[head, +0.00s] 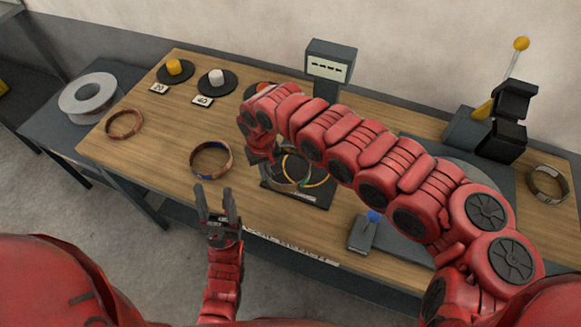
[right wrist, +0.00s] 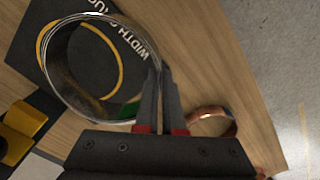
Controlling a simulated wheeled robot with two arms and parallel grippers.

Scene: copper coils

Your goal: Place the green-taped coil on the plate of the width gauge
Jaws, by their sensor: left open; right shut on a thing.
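The green-taped coil (right wrist: 62,92) is a thin ring in the right wrist view, with a patch of green tape (right wrist: 124,112) near my fingers. My right gripper (right wrist: 159,78) is shut on its near wall. The coil is over the dark plate of the width gauge (right wrist: 108,32), which has a yellow circle (right wrist: 121,63) and white lettering. The coil overlaps part of that circle; I cannot tell whether it touches the plate. In the head view the plate (head: 322,196) is partly hidden by my right arm. My left gripper (head: 217,208) is open and empty at the table's front edge.
A copper coil with blue tape (head: 197,166) lies left of the plate, another copper coil (head: 124,136) further left, and one at the far right (head: 546,196). A grey display (head: 330,62) stands behind. A blue-knobbed block (head: 363,236) is at the front.

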